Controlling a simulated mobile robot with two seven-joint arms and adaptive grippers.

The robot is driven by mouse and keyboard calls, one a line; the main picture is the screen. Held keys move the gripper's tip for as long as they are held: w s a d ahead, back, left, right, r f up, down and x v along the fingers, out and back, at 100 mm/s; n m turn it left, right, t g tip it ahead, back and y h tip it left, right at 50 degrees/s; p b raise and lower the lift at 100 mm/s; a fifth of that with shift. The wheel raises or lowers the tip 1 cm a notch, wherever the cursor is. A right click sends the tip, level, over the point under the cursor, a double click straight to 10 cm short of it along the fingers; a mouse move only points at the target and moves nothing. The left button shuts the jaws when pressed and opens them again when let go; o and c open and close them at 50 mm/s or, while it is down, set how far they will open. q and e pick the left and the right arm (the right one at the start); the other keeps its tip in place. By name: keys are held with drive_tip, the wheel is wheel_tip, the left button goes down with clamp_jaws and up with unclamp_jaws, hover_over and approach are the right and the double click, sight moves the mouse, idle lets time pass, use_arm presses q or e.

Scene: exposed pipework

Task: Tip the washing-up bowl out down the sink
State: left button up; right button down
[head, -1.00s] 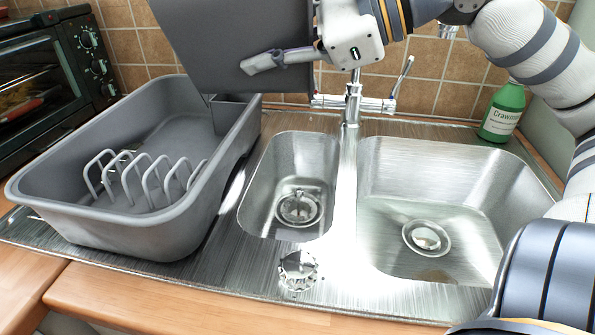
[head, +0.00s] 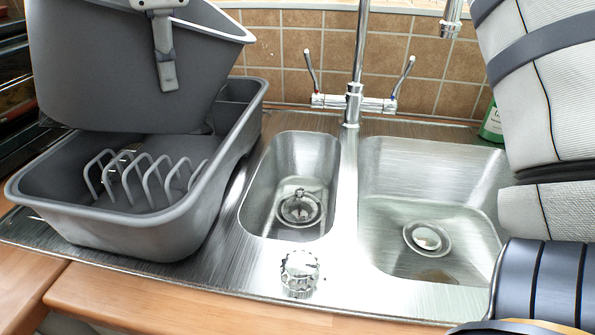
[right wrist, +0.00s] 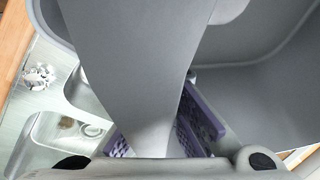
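The grey washing-up bowl (head: 120,75) is at the upper left of the head view, over the back of the grey dish drainer (head: 150,235). Its rim faces up with a slight tilt; its contents are hidden in that view. I cannot tell whether its base touches the drainer. My right gripper (head: 166,75) is shut on the bowl's near wall, one finger outside it, the other hidden behind. In the right wrist view the wall (right wrist: 125,60) runs between the purple finger pads. The sink has a small basin (head: 282,165) and a large basin (head: 400,190). My left gripper is out of view.
A mixer tap (head: 352,105) stands behind the sink. A chrome knob (head: 299,272) sits at the front edge. A green bottle (head: 491,125) is partly hidden behind my right arm. The drainer has wire prongs (head: 150,175). The space above both basins is clear.

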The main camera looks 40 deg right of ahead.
sight(94, 62)
drive_tip(key=shift+w+a+f+g+h+b, duration=0.15)
drive_tip(key=shift+w+a+g+h, duration=0.2)
drive_tip(key=shift+w+a+h, duration=0.25)
drive_tip(key=shift+w+a+f+g+h+b, duration=0.15)
drive_tip(key=shift+w+a+g+h, duration=0.25)
drive_tip(key=shift+a+h, duration=0.2)
drive_tip(key=shift+w+a+r+g+h+b, duration=0.35)
drive_tip(key=shift+w+a+r+h, duration=0.15)
drive_tip(key=shift+r+h, duration=0.25)
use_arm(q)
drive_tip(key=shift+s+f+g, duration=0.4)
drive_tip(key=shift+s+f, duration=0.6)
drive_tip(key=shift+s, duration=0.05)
use_arm(e)
drive_tip(key=shift+w+r+h, duration=0.1)
drive_tip(key=shift+r+h, duration=0.25)
drive_tip(key=shift+r, duration=0.1)
